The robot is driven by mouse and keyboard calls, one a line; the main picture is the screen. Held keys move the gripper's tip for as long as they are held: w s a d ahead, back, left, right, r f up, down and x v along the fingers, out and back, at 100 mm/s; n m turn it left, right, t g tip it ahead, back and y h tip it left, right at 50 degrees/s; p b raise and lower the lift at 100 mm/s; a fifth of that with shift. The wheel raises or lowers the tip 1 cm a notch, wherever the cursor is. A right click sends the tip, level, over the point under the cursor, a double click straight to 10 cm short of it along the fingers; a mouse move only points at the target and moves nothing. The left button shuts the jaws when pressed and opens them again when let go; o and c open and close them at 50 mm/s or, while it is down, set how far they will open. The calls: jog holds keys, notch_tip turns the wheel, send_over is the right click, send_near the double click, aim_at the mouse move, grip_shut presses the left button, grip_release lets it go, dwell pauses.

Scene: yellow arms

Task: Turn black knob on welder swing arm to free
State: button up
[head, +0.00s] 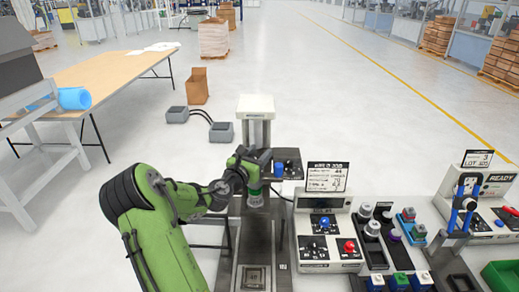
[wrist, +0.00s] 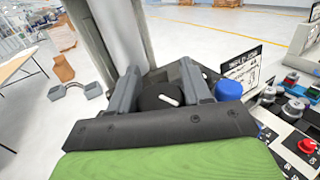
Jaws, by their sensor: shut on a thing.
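The welder (head: 256,108) stands in the middle of the head view as a pale column with a grey head. My gripper (head: 248,168) is at its front, on the end of my green arm. In the wrist view the two grey fingers of my gripper (wrist: 162,90) stand on either side of the black knob (wrist: 152,96) and are shut on it. A short white mark on the knob's face slants down to the right. The knob is hidden behind my gripper in the head view. Any "free" label is not readable.
A blue round part (wrist: 228,89) sits just right of the fingers. A control box (head: 328,240) with black and red knobs, and a sign (head: 327,176), stand to the right. Trays of coloured parts lie beyond it. A wooden table (head: 105,75) is at left; open floor lies behind.

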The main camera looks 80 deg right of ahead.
jog(key=n+t+p, duration=0.2)
jog(key=t, duration=0.1)
jog(key=n+t+p, duration=0.1)
jog(key=shift+w+r+h, duration=0.1)
jog(key=shift+r+h, duration=0.2)
jog(key=n+t+p, duration=0.1)
jog(key=t, duration=0.2)
jog(key=shift+w+f+n+p, duration=0.15)
jog(key=shift+w+n+p, duration=0.1)
jog(key=shift+n+p, duration=0.15)
jog(key=shift+w+f+n+t, duration=0.2)
jog(key=shift+n+t, duration=0.3)
jog(key=shift+t, duration=0.2)
jog(key=shift+r+n+t+y, duration=0.1)
jog(key=shift+n+t+y, duration=0.55)
jog(key=shift+t, duration=0.55)
jog(key=shift+w+a+n+t+y, duration=0.1)
jog(key=shift+w+n+t+y, duration=0.15)
jog(key=shift+n+t, duration=0.4)
jog(key=o, duration=1)
jog(key=shift+s, duration=0.1)
jog(key=shift+c, duration=0.2)
